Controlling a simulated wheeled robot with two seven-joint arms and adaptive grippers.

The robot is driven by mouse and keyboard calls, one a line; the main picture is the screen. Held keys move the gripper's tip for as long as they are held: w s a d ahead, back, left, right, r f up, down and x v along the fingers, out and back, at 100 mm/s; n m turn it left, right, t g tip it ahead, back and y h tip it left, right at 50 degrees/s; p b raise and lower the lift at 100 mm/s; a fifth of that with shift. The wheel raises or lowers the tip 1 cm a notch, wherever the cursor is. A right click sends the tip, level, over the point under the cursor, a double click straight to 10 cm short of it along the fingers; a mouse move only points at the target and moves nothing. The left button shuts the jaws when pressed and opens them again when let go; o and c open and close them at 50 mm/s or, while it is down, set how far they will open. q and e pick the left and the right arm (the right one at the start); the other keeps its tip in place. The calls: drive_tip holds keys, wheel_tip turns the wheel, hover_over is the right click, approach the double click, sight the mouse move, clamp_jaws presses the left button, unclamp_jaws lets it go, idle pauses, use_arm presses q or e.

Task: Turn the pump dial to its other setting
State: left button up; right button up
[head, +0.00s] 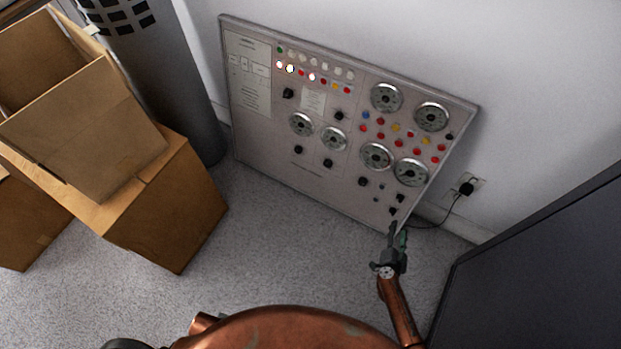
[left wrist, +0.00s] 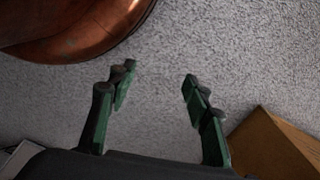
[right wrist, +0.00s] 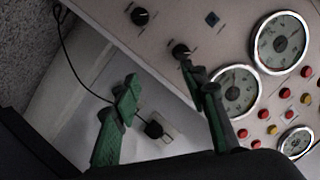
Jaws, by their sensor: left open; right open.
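A grey control panel (head: 330,190) leans against the wall, with several gauges, lamps and black knobs. I cannot read which knob is the pump dial. Two black knobs (head: 400,197) (head: 393,211) sit at its lower right corner, nearest my right gripper (head: 397,236). In the right wrist view, one black knob (right wrist: 181,50) appears at the tip of one finger of my right gripper (right wrist: 160,88), and another knob (right wrist: 140,15) is farther off. That gripper is open, with nothing between its fingers; contact cannot be told. My left gripper (left wrist: 155,80) is open and empty above the floor.
Cardboard boxes (head: 165,215) stand at the left beside a grey cylinder (head: 165,75). A wall outlet with a black plug (head: 466,188) and cable is right of the panel. A dark cabinet (head: 545,265) fills the lower right. The carpet before the panel is clear.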

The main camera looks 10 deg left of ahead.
sight(399, 201)
use_arm(q)
drive_tip(key=shift+w+d+r+b, duration=0.6)
drive_tip(key=shift+r+b, duration=1.55)
drive_tip(key=shift+r, duration=1.65)
use_arm(e)
drive_tip(key=w+m, duration=0.1)
drive_tip(key=w, duration=0.3)
drive_tip(key=w+a+b, duration=0.1)
drive_tip(key=w, duration=0.3)
drive_tip(key=w+m+h+b, duration=0.1)
drive_tip(key=w, duration=0.3)
drive_tip(key=shift+w+a+f+m, duration=0.15)
drive_tip(key=shift+a+f+m, duration=0.05)
drive_tip(key=shift+f+m, duration=0.1)
use_arm(q)
drive_tip(key=w+d+f+t+h, duration=0.1)
drive_tip(key=w+d+f+t, duration=0.1)
drive_tip(key=w+f, duration=0.3)
drive_tip(key=shift+d+f+h, duration=0.25)
drive_tip(key=shift+d+h, duration=0.05)
drive_tip(key=shift+d, duration=0.5)
use_arm(e)
drive_tip(key=shift+w, duration=0.35)
drive_tip(key=shift+r, duration=0.1)
drive_tip(key=shift+c, duration=0.4)
clamp_jaws()
